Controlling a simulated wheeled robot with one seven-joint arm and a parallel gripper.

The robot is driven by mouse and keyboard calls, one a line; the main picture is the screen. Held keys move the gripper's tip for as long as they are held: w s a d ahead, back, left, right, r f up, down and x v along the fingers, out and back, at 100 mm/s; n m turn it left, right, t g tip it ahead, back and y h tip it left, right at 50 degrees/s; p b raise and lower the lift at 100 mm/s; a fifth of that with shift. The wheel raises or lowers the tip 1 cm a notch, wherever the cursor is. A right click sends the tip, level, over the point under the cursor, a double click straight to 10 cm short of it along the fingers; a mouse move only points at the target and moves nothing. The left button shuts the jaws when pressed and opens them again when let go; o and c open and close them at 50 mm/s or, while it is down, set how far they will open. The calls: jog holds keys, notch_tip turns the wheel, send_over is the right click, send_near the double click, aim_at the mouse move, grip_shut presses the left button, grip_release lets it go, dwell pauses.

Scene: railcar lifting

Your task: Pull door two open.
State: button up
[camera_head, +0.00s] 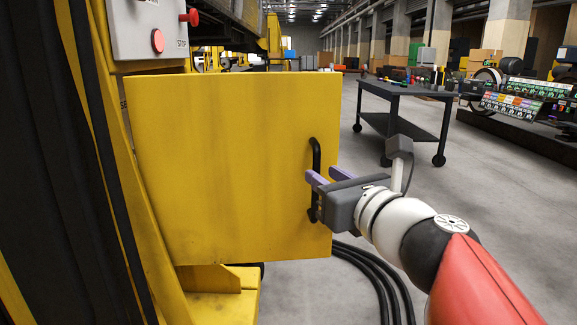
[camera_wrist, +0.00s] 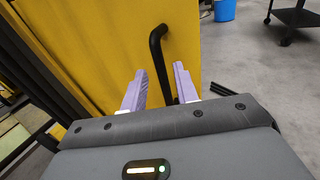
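A yellow door (camera_head: 225,165) fills the middle of the head view, and its yellow face also shows in the wrist view (camera_wrist: 110,45). A black bar handle (camera_head: 316,155) stands upright near its right edge. My gripper (camera_head: 324,177) is at the handle, with its purple fingers pointing at the door. In the wrist view the fingers (camera_wrist: 158,85) are apart, and the handle (camera_wrist: 157,55) runs down between them. The fingers do not look closed on the handle. The handle's lower part is partly hidden by my gripper. I see no number on the door.
A grey control box with a red stop button (camera_head: 157,41) is above the door. Black cables (camera_head: 375,275) lie on the floor at the lower right. A dark wheeled cart (camera_head: 405,92) stands behind my arm. Grey floor (camera_head: 300,290) is open to the right.

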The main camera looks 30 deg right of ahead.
jog(key=s, duration=0.4)
jog(key=shift+a+p, duration=0.15)
jog(key=shift+p, duration=0.15)
jog(key=w+a+f+n+g+y+p, duration=0.1)
jog(key=a+f+n+g+y+p, duration=0.2)
jog(key=a+n, duration=0.45)
jog(key=w+a+f+n+g+y+p, duration=0.1)
jog(key=a+f+n+g+y+p, duration=0.2)
jog(key=n, duration=0.7)
jog(key=s+a+f+n+g+h+p, duration=0.1)
jog(key=s+f+n+g+h, duration=0.1)
jog(key=n, duration=0.7)
jog(key=s+a+f+n+g+h+p, duration=0.1)
jog(key=f+n+g, duration=0.3)
jog(key=n, duration=0.6)
notch_tip(320, 180, down, 3)
jog(key=shift+s+a+r+h, duration=0.1)
jog(key=shift+s+a+h, duration=0.5)
jog(key=shift+s+h, duration=0.25)
jog(key=shift+r, duration=0.15)
